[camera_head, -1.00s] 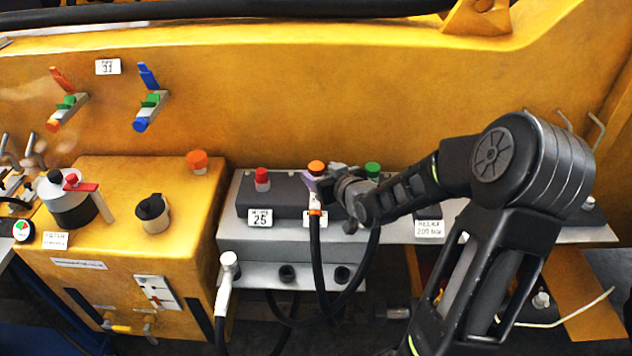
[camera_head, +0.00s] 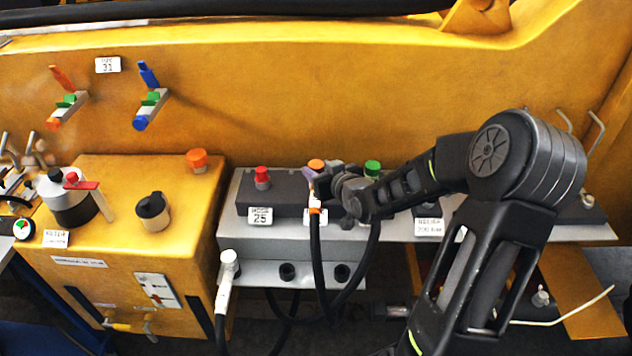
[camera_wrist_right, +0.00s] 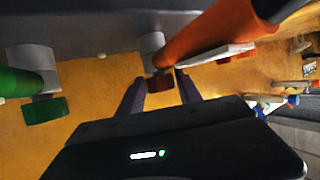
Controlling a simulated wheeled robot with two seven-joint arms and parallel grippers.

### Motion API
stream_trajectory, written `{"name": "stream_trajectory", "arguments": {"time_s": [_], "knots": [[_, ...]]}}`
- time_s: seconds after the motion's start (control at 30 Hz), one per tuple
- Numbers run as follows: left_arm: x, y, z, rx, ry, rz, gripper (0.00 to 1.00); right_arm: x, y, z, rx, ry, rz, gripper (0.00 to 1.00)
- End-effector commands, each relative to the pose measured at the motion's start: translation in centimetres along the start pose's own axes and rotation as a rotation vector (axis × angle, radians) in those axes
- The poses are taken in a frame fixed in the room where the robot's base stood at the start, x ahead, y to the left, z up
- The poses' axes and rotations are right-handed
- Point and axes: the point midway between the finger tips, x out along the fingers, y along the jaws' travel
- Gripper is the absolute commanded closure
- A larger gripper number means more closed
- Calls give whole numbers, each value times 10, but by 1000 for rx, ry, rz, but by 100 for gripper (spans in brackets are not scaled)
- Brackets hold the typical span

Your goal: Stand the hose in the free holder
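The hose has a black tube, an orange collar (camera_head: 315,209) and a pale upper end. It hangs in front of the orange-capped port on the dark block; its collar looms large in the right wrist view (camera_wrist_right: 210,30). My right gripper (camera_head: 314,182) is at its upper end. In the wrist view its two fingers (camera_wrist_right: 160,85) stand apart, near the collar's end and the orange cap; I see no firm contact. Holder holes show in the grey ledge: two empty ones (camera_head: 288,271) (camera_head: 342,273), and one at left with a white-ended hose (camera_head: 228,262). My left gripper is out of view.
A red cap (camera_head: 262,175) and a green cap (camera_head: 372,168) flank the orange one. Another dark hose curves below the green side, close to this hose. A yellow box (camera_head: 130,215) stands at left. My right arm covers the ledge's right part.

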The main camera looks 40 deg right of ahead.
Motion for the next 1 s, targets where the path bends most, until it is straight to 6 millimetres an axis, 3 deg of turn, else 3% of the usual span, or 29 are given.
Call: {"name": "stream_trajectory", "arguments": {"time_s": [0.5,1.0], "knots": [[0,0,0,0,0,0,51,0,0,0,0,0,0,100],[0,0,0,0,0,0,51,0,0,-2,-1,3,0,100]]}}
